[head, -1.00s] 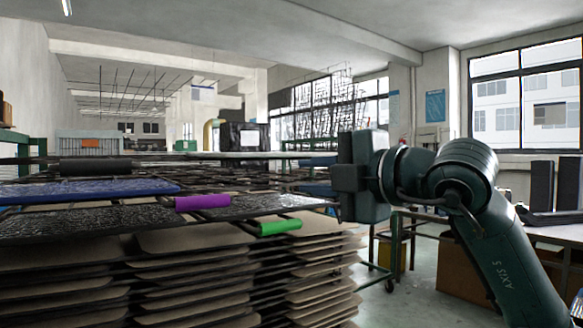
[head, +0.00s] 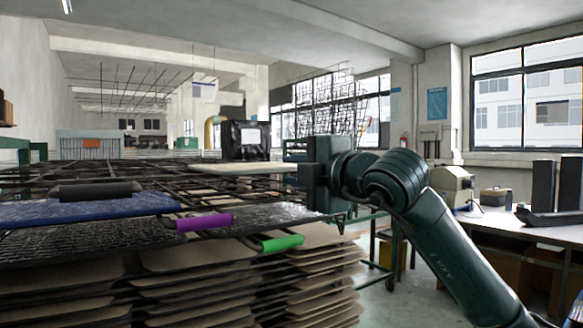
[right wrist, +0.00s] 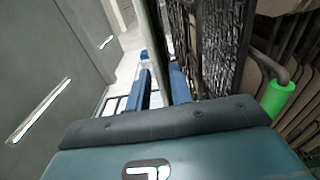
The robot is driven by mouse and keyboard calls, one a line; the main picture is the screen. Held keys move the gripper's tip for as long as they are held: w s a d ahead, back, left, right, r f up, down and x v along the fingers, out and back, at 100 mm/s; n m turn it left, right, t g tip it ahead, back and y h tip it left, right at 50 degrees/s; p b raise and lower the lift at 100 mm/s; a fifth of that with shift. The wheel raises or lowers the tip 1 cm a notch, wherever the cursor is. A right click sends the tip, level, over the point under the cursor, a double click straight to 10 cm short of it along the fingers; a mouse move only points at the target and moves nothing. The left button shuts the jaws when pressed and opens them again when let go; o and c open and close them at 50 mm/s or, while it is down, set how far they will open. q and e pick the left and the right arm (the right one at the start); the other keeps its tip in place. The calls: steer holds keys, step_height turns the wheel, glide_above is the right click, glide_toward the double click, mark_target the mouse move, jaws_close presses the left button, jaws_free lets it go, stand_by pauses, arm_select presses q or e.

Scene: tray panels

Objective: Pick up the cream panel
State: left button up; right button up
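The cream panel (head: 238,168) lies flat on top of the dark wire rack in the head view, near its right side. My right gripper (head: 303,178) is at the panel's right end, its fingers hidden behind its body. In the right wrist view the two blue fingers (right wrist: 162,92) stand apart. A pale grey-green strip (right wrist: 153,45), which looks like the panel edge-on, runs into the gap between them. I cannot tell whether the fingers touch it. My left gripper is not in view.
Below and nearer lie a dark textured panel (head: 255,222) and a blue panel (head: 95,208). Purple (head: 204,222), green (head: 282,242) and black (head: 95,190) handles stick out. Brown trays (head: 200,285) are stacked beneath. A desk (head: 500,225) stands at the right.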

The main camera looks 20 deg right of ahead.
steer(key=shift+w+a, duration=0.1)
steer(key=shift+w, duration=0.15)
jaws_close()
stand_by(0.3)
steer(key=shift+r, duration=0.1)
stand_by(0.7)
step_height(320, 180, up, 2)
steer(key=shift+r+p, duration=0.25)
steer(key=shift+p, duration=0.4)
steer(key=s+d+r+b, duration=0.1)
steer(key=s+d+r, duration=0.2)
steer(key=s, duration=0.4)
steer(key=shift+s+r, duration=0.2)
steer(key=shift+r, duration=0.3)
